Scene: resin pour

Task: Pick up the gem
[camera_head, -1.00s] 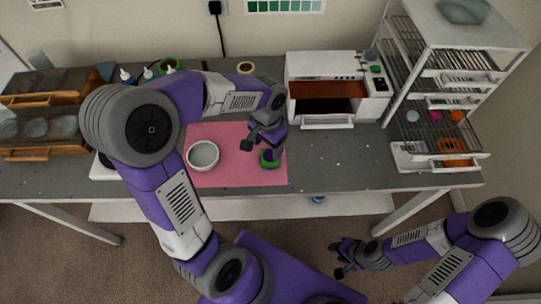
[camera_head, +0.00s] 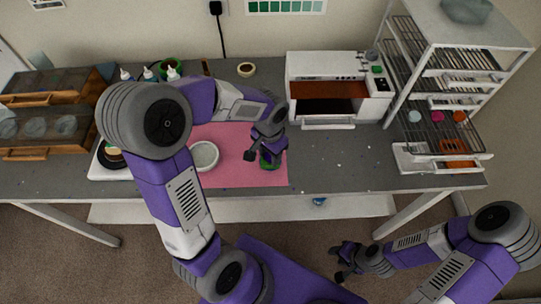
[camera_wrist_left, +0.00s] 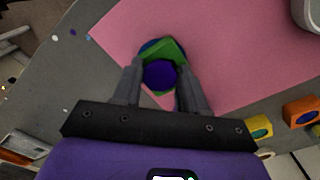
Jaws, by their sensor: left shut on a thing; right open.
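A round blue-purple piece (camera_wrist_left: 160,75), which I take to be the gem, sits between my left fingertips in the left wrist view. A green piece (camera_wrist_left: 172,50) shows right behind it; whether the two are joined I cannot tell. In the head view only green (camera_head: 268,164) shows, low on the pink mat (camera_head: 225,178), partly covered by my gripper. My left gripper (camera_head: 262,155) reaches down and is shut on the gem; it also shows in the left wrist view (camera_wrist_left: 160,65). My right gripper (camera_head: 343,262) is open and empty in front of the table.
A white bowl (camera_head: 203,155) stands on the mat left of my left gripper. A small oven (camera_head: 330,122) stands behind right, beside a wire rack (camera_head: 440,125) with coloured pieces. Bottles (camera_head: 148,74) and a wooden drawer unit (camera_head: 50,112) are at the left.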

